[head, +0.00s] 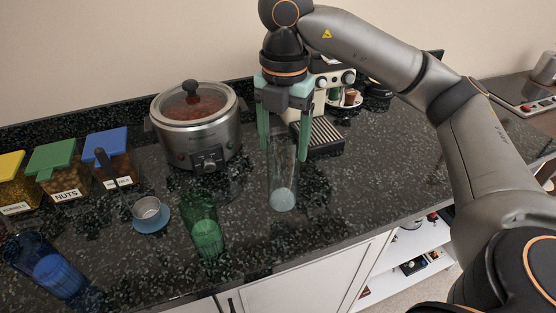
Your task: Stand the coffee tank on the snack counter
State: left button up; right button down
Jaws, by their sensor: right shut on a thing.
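My right gripper (284,128) points straight down over the counter, its green fingers on either side of the top of a tall clear vessel (283,178). It is shut on this vessel, which is upright with a pale round bottom. I cannot tell surely whether this vessel is the coffee tank, or whether its bottom touches the counter. The dark speckled snack counter (340,190) lies below. A cream and steel coffee machine (331,86) stands just behind and right of the gripper, partly hidden by it. My left gripper is not in view.
A steel slow cooker (197,145) stands left of the vessel. A green glass (206,232), a cup on a blue saucer (152,222), a blue glass (48,270) and lidded snack boxes (62,184) are farther left. The counter right of the vessel is clear.

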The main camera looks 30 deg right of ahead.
jog(key=shift+w+f, duration=0.5)
jog(key=f, duration=0.2)
jog(key=f+p, duration=0.1)
jog(key=shift+w+f, duration=0.3)
jog(key=shift+f, duration=0.1)
jog(key=shift+f, duration=0.2)
grip_release()
jog(key=shift+r, duration=0.1)
